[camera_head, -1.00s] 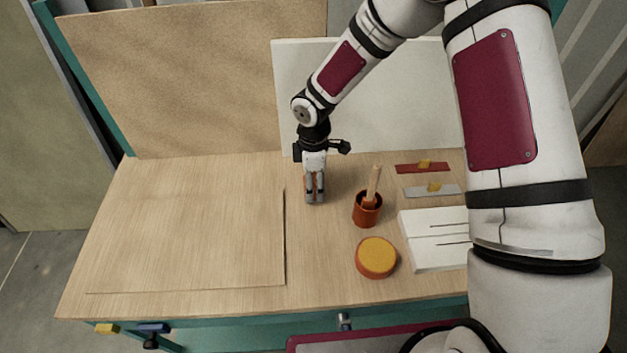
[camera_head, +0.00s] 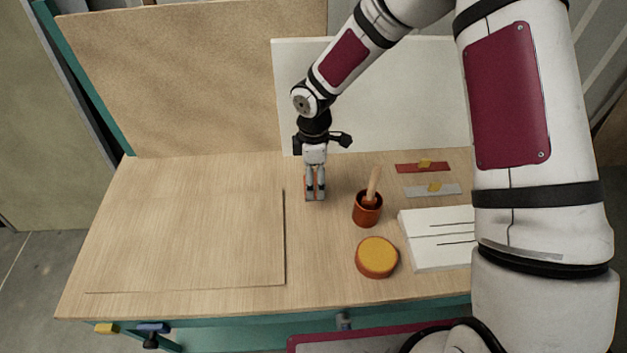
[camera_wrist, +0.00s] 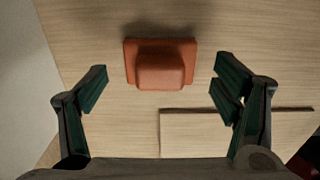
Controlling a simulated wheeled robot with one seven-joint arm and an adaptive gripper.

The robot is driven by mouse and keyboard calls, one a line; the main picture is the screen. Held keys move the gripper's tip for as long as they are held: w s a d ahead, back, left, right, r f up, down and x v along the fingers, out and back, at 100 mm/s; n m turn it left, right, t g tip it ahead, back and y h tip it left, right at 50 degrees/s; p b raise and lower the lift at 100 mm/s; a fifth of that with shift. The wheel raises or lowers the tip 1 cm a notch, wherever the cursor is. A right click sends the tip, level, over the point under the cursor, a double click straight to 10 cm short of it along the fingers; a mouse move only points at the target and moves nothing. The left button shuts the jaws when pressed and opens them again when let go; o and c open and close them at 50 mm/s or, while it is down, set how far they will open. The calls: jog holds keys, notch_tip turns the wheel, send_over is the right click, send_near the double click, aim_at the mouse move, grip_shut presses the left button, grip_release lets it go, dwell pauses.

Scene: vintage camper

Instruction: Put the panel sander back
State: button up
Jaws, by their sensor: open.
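The panel sander looks like an orange block with a raised grip on a flat rectangular base. It lies on the wooden bench top, between and slightly beyond my fingertips in the wrist view (camera_wrist: 160,66). In the head view only a sliver of orange (camera_head: 306,188) shows beside my fingers; the rest is hidden. My gripper (camera_head: 315,196) points down over it near the back of the bench. Its two fingers are spread wide and empty in the wrist view (camera_wrist: 160,84), one on each side of the sander, with gaps on both sides.
A thin wooden panel (camera_head: 190,240) lies on the bench's left half.

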notch_tip(320, 180, up, 10)
dwell(0.3)
jog(key=shift+r, duration=0.1)
jog(key=s+d+r+m+t+h, duration=0.1)
jog(key=s+d+r+m, duration=0.45)
jog(key=r, duration=0.35)
jog(key=s+d+r+m+t+h, duration=0.1)
jog(key=s+d+r+m, duration=0.3)
jog(key=s+d+r, duration=0.3)
jog(key=s+d+r+m+t+y, duration=0.1)
jog(key=s+r+m, duration=0.2)
jog(key=s, duration=0.4)
jog(key=s+d+r+m+t, duration=0.1)
jog(key=s+r+m, duration=0.1)
jog(key=s+m, duration=0.3)
jog(key=shift+s+d+r+t+y, duration=0.35)
jog(key=shift+s+r+t+y, duration=0.05)
jog(key=shift+s, duration=0.6)
jog(key=shift+s+m, duration=0.1)
jog(key=shift+m, duration=0.15)
